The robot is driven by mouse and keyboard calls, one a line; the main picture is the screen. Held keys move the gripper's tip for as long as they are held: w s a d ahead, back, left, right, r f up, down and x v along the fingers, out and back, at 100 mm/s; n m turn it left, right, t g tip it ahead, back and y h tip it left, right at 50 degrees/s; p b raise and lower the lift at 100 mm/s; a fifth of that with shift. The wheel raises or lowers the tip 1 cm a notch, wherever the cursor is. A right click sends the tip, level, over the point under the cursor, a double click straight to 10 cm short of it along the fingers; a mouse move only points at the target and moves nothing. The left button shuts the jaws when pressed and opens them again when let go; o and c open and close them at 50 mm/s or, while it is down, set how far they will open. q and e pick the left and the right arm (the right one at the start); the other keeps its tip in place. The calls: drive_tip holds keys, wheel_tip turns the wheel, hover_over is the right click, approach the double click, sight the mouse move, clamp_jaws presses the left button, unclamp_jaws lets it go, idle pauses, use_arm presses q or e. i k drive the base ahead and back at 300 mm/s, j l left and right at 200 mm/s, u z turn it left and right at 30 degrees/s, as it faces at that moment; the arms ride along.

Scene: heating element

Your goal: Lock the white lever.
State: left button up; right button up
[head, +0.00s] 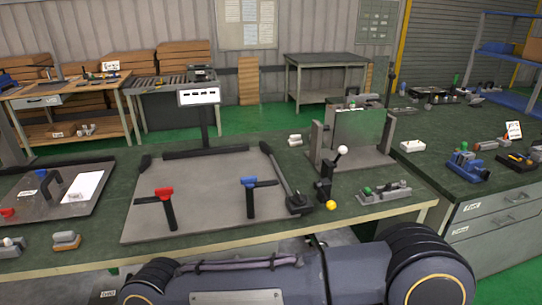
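A lever with a white ball knob (342,150) stands at the front of an upright metal fixture (363,133), right of centre on the green-topped workbench. Its dark arm tilts up to the right from a black clamp body (325,188). A yellow knob (331,205) sits low by the same clamp. Whether the lever is locked cannot be told from this view. Neither of my grippers is in view; only dark parts of my own body show along the bottom edge.
Left of the lever, a grey plate (205,207) carries a red-handled clamp (165,194) and a blue-handled clamp (250,184). A small clamp with a green knob (385,192) lies to the right. A blue clamp (466,165) stands on the right-hand bench.

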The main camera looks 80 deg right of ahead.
sight(343, 150)
drive_tip(key=z, duration=3.35)
drive_tip(key=i+l+u, duration=0.35)
drive_tip(key=i, duration=0.2)
drive_tip(key=i+l+u, duration=0.35)
drive_tip(key=i, duration=0.15)
drive_tip(key=i+l+u, duration=0.4)
drive_tip(key=i, duration=0.05)
